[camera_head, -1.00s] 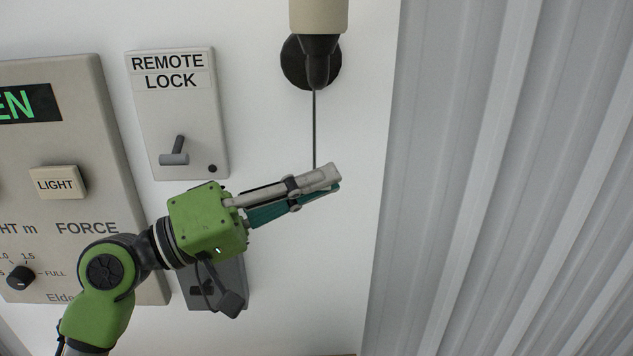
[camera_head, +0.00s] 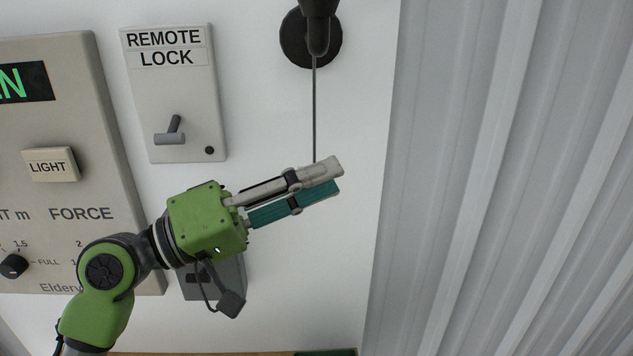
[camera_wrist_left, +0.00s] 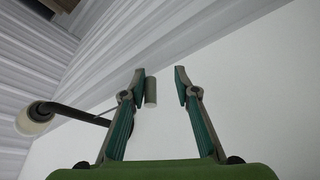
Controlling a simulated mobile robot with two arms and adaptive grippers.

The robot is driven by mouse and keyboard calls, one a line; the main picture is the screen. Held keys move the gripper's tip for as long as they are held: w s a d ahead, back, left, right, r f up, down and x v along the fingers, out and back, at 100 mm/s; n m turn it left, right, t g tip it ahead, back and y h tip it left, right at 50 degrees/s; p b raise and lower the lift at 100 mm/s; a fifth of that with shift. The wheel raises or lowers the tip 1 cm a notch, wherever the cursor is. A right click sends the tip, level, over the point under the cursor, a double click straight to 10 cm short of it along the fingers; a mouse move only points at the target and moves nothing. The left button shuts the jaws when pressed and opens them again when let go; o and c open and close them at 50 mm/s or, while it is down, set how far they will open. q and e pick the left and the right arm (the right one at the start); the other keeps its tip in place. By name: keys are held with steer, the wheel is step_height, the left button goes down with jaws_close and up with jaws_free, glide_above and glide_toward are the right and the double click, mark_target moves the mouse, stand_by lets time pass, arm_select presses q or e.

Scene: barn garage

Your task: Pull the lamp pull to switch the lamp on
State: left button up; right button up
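The lamp hangs from a dark round wall mount; its dark lower stem (camera_head: 318,35) shows at the top of the head view, and its pale shade (camera_wrist_left: 34,119) shows at left in the left wrist view. A thin pull cord (camera_head: 314,112) runs straight down to my left gripper (camera_head: 331,177), where its lower end is hidden. In the left wrist view, the small grey cylindrical lamp pull (camera_wrist_left: 151,91) sits between the fingers, close beside the left one; I cannot tell if they touch. The left gripper is open, its fingers apart. My right gripper is out of view.
A REMOTE LOCK panel (camera_head: 173,95) with a small lever is on the white wall to the left. A larger control panel (camera_head: 80,100) with a LIGHT button stands farther left. Corrugated metal sheeting (camera_head: 510,180) fills the right side. The wall right of the gripper is bare.

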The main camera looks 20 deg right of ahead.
arm_select(q)
steer(key=v, duration=1.2)
steer(key=shift+f, duration=0.1)
